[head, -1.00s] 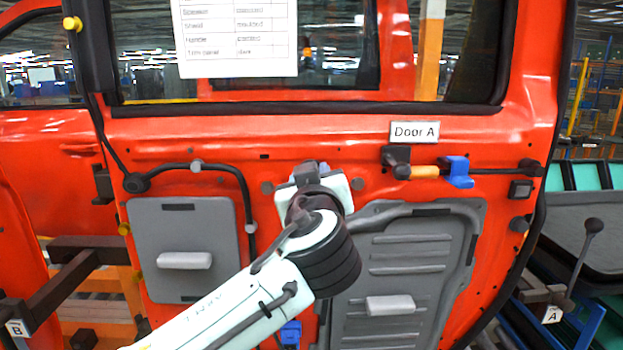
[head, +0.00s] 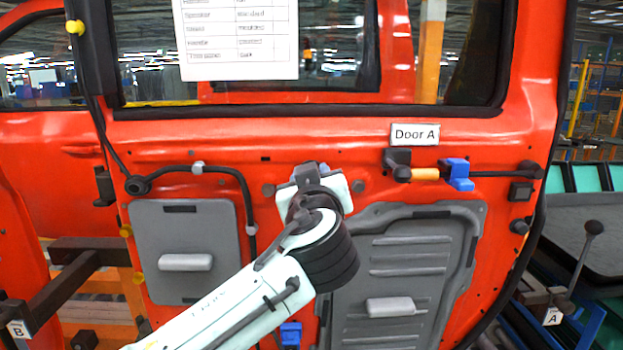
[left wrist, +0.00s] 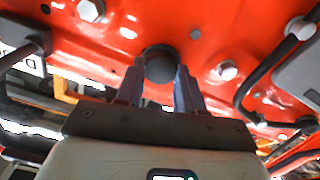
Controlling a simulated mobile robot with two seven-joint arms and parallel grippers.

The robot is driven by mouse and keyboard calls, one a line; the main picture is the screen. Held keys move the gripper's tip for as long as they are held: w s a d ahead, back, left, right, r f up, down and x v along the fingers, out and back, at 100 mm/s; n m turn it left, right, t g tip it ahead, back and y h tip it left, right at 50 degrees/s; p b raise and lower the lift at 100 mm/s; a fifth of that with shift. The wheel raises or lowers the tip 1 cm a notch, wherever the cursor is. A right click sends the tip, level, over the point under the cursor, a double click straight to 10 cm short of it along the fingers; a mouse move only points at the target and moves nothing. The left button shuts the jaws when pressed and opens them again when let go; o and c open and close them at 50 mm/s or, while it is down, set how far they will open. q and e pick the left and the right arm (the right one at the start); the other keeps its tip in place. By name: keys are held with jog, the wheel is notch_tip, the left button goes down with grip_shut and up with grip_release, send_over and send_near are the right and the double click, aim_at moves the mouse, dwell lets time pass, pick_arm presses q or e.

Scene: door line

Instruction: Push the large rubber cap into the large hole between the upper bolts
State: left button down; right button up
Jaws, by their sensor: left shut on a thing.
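In the left wrist view my left gripper (left wrist: 160,78) is shut on the large rubber cap (left wrist: 159,66), a dark round piece between the fingertips. The cap is up against the red door (left wrist: 200,22), with a dark ring edge showing behind it; I cannot tell how far it sits in the hole. A bolt (left wrist: 91,10) shows at upper left and another bolt (left wrist: 228,70) at right. In the head view my left gripper (head: 307,172) is at the door between two bolts (head: 269,189) (head: 357,187); the cap is hidden there.
A black cable (head: 235,172) runs left of the gripper. A handle rod with a blue clip (head: 460,174) is at right. Grey panels (head: 185,230) (head: 410,275) with grips flank my arm below. A paper sheet (head: 238,40) hangs above.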

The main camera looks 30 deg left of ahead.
pick_arm(q)
jog(key=c, duration=0.6)
grip_release()
jog(key=shift+w, duration=0.15)
